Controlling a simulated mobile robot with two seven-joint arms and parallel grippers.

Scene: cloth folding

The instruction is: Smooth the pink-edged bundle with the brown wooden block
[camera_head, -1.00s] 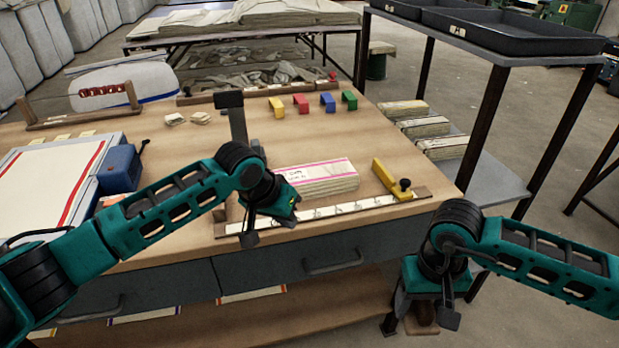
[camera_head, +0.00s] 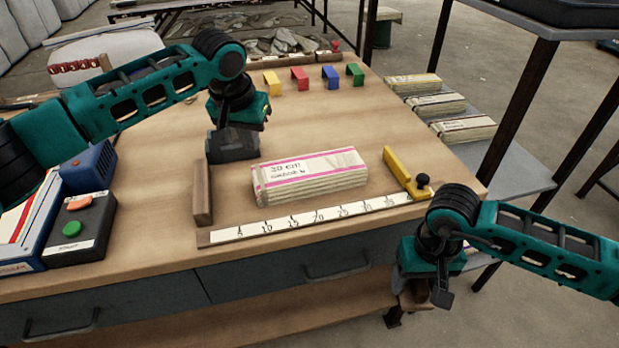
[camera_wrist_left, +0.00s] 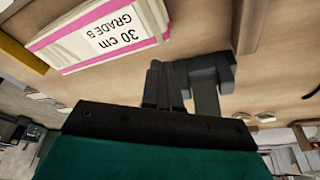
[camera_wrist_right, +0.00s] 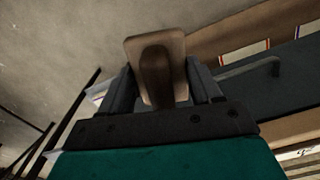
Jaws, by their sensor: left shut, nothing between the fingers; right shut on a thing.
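The pink-edged bundle (camera_head: 310,176) lies on the bench behind the ruler, its label reading 30 cm. In the left wrist view the bundle (camera_wrist_left: 95,35) is at upper left. The brown wooden block (camera_wrist_right: 158,65) is in my right gripper (camera_wrist_right: 155,85), which is shut on its handle. In the head view my right gripper (camera_head: 420,280) hangs in front of the bench's front edge, right of the bundle; the block is mostly hidden below it. My left gripper (camera_head: 236,128) is shut and empty, left of and behind the bundle, by a dark grey stand (camera_wrist_left: 208,80).
A ruler strip (camera_head: 320,214) runs along the front, with a wooden end stop (camera_head: 203,194) and a yellow stop (camera_head: 402,170). Several coloured brackets (camera_head: 300,77) stand behind. A button box (camera_head: 83,228) is at left.

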